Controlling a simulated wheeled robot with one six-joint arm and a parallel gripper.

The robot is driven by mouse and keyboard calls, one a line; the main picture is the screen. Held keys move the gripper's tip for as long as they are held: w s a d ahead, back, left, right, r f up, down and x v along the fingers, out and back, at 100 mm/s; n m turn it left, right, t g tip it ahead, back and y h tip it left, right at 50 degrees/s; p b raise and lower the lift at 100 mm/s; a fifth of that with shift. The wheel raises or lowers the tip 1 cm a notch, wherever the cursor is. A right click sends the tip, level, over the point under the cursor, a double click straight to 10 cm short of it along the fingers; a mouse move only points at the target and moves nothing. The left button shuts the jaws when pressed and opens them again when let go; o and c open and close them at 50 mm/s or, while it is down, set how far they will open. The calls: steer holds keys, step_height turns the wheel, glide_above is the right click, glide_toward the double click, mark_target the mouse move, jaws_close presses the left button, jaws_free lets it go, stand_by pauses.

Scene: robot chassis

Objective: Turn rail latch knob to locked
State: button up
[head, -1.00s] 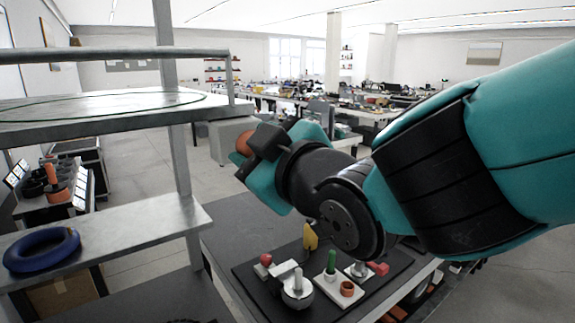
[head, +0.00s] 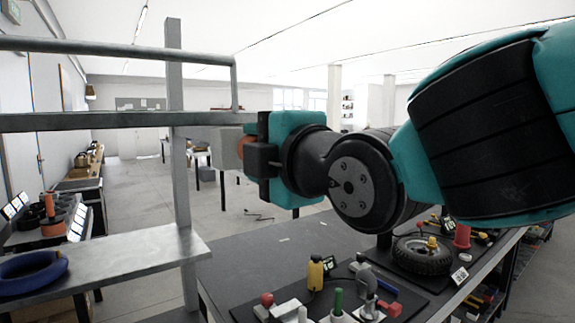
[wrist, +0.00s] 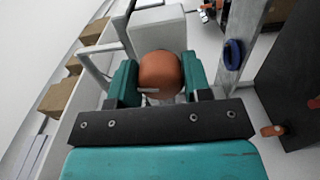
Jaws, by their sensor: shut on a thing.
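The rail latch knob (wrist: 160,66) is a round orange knob with a short pale mark on it. It sits in front of a light grey housing (wrist: 158,32) in the wrist view. My gripper (wrist: 160,80) has one teal finger on each side of the knob and is shut on it. In the head view a sliver of the knob (head: 244,146) shows between the grey housing (head: 227,149) and my gripper (head: 250,150). The housing is below the end of the upper shelf. My gripper hides most of the knob there.
A metal rack with a post (head: 178,80), a top rail (head: 90,45) and a lower shelf (head: 130,262) stands at left. A blue ring (head: 50,265) lies on that shelf. A dark table (head: 225,262) below my arm holds several small parts and a tyre (head: 420,262).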

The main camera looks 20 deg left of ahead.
steer(key=shift+n+b, duration=0.55)
steer(key=shift+n, duration=0.45)
steer(key=o, duration=0.9)
